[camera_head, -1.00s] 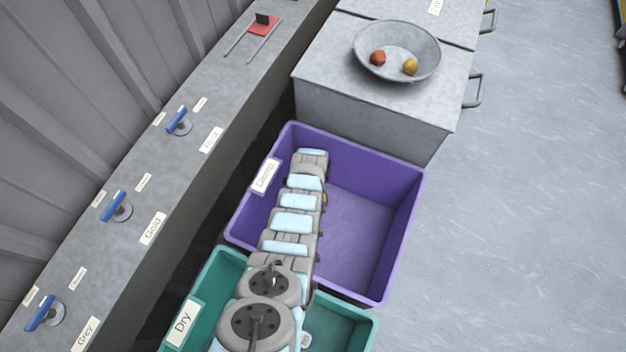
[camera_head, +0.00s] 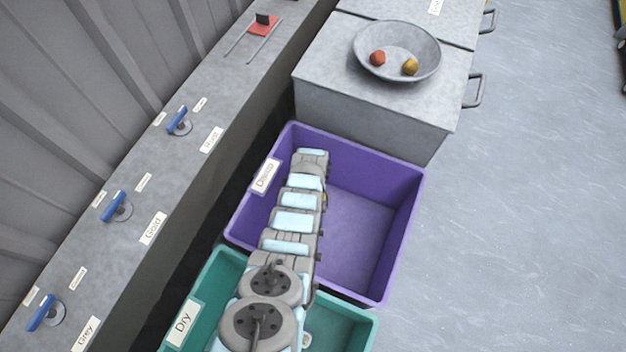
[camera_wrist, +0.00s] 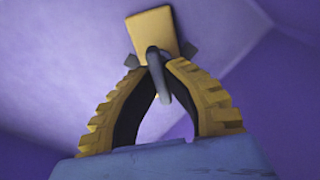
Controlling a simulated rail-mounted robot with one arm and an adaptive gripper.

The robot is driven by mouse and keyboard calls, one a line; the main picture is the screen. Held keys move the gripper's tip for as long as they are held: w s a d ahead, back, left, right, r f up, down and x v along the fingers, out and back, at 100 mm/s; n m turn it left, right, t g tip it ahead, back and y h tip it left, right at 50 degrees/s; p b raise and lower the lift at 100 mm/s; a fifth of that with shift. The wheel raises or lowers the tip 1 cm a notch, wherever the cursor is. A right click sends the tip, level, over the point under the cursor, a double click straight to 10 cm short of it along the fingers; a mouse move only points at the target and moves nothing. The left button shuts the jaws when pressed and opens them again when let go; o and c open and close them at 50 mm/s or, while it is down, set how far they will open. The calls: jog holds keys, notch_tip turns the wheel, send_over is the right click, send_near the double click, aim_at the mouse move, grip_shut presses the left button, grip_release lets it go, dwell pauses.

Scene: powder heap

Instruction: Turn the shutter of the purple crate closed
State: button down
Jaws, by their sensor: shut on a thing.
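In the wrist view my gripper (camera_wrist: 158,72), with yellow and black fingers, is shut on a thin grey handle (camera_wrist: 157,65). The handle stands in front of a yellow plate (camera_wrist: 153,30), against purple crate surfaces. The plate sits slightly tilted in the picture. Whether this plate is the shutter, and whether it is open or closed, I cannot tell.
A green crate (camera_head: 350,325), labelled "Dry", adjoins the purple one. The counter carries blue-handled levers (camera_head: 179,122). A grey cabinet (camera_head: 370,115) behind holds a bowl (camera_head: 428,52) with a red and a yellow lump.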

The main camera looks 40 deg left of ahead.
jog(key=n, duration=0.4)
jog(key=shift+n, duration=0.3)
jog(key=n, duration=0.4)
jog(key=shift+n, duration=0.3)
jog(key=n, duration=0.3)
jog(key=shift+d+f+n, duration=0.1)
jog(key=shift+n, duration=0.2)
jog(key=shift+n+b, duration=0.7)
jog(key=shift+n, duration=1.5)
jog(key=c, duration=1.1)
grip_release()
jog(key=shift+r, duration=0.2)
